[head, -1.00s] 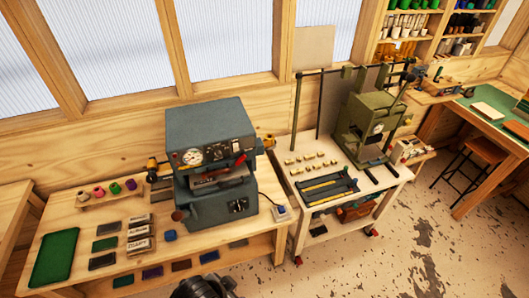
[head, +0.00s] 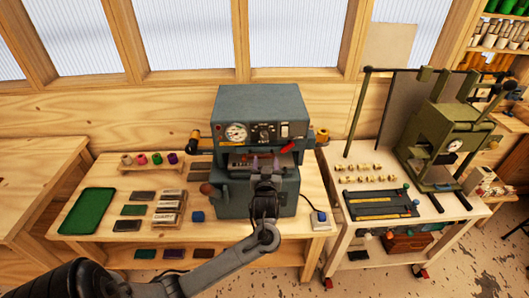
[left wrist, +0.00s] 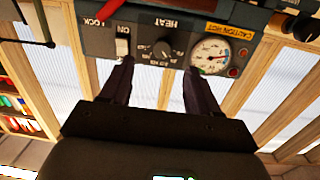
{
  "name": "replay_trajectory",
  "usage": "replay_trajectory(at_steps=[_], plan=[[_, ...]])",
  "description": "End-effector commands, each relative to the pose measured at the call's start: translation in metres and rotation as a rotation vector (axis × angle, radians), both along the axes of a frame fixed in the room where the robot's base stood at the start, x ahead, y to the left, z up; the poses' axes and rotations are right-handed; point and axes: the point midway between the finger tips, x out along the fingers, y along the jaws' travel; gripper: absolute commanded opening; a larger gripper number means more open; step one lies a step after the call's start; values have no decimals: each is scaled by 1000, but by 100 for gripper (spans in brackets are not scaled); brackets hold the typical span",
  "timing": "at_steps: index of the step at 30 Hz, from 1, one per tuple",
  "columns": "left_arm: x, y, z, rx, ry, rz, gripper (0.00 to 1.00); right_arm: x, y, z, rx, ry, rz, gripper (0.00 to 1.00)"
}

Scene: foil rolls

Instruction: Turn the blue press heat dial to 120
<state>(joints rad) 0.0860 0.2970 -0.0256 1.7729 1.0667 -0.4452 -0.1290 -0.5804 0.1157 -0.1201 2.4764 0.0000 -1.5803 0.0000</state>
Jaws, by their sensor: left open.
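The blue-grey press (head: 228,103) stands on the wooden bench. Its dark heat dial (head: 264,131) sits on the upper front panel between a white gauge and a switch. In the left wrist view the heat dial (left wrist: 164,49) appears upside down under the word HEAT, with small numbers around it too blurred to read. My left gripper (head: 265,162) is in front of the press, lower than the dial in the head view. In the left wrist view the gripper (left wrist: 160,65) is open and empty, its fingers apart either side of the dial's line, apparently not touching it. My right gripper is not seen.
The gauge (left wrist: 209,58) and white lock switch (left wrist: 122,47) flank the dial. A red-handled lever (head: 288,147) is at the press's right front. Ink spools, a green tray (head: 87,211) and stamp blocks lie left on the bench. A white cart (head: 440,212) stands right.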

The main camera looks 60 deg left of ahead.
Motion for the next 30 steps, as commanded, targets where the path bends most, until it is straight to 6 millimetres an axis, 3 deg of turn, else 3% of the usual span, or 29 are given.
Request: replay_trajectory(at_steps=[1, 4, 11, 24, 30], plan=[[4, 6, 0, 9, -23, 17, 61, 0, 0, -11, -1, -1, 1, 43], [7, 13, 8, 20, -48, 38, 61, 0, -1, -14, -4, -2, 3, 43], [18, 34, 14, 25, -55, 47, 61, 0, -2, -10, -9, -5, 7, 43], [52, 91, 13, 23, -55, 46, 61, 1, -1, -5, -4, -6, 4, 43], [60, 104, 12, 21, -54, 44, 61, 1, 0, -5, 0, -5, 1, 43]])
